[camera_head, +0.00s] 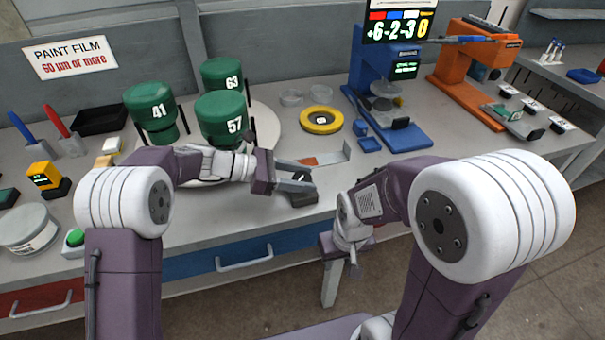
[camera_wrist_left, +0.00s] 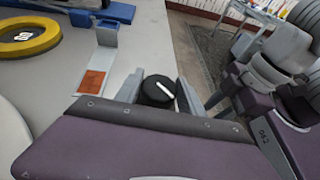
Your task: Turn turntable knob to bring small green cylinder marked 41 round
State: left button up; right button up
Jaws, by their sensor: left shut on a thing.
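The turntable (camera_head: 264,128) is a pale disc bearing green cylinders marked 41 (camera_head: 151,106), 63 (camera_head: 222,74) and 57 (camera_head: 221,112). Cylinder 41 stands on the left side, 63 at the back and 57 nearer the front. My left arm covers part of the front of the disc. My left gripper (camera_head: 299,182) is at the bench's front edge, shut on the black round knob (camera_head: 303,199). In the left wrist view the knob (camera_wrist_left: 155,94) sits between the two fingers, its white line slanting. My right gripper (camera_head: 345,262) hangs low before the bench; its jaw opening is unclear.
A yellow ring (camera_head: 321,120) lies right of the turntable, near a metal plate with an orange patch (camera_head: 322,159). A blue gauge stand (camera_head: 401,117) and an orange one (camera_head: 470,80) stand farther right. A green button (camera_head: 75,237) is at the front left.

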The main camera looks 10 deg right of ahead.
pick_arm(q)
jog(key=shift+f+m+g+p, duration=0.1)
jog(key=shift+m+g+p, duration=0.2)
jog(key=shift+p, duration=0.25)
pick_arm(e)
jog(key=shift+r, duration=0.65)
pick_arm(q)
jog(key=shift+m+g+p, duration=0.5)
jog(key=shift+g+p, duration=0.1)
jog(key=shift+p, duration=0.5)
pick_arm(e)
jog(key=shift+r, duration=1.1)
dwell(0.6)
dwell(0.7)
pick_arm(q)
jog(key=o, duration=1.4)
jog(key=shift+c, duration=0.2)
jog(key=shift+a, duration=0.1)
jog(key=shift+w+a+r, duration=0.1)
jog(key=shift+a+r, duration=0.1)
jog(key=p+v, duration=0.1)
jog(key=v, duration=0.7)
jog(key=shift+a, duration=0.2)
pick_arm(e)
jog(key=shift+r, duration=0.55)
pick_arm(q)
jog(key=shift+r, duration=0.1)
pick_arm(e)
jog(key=shift+o, duration=0.3)
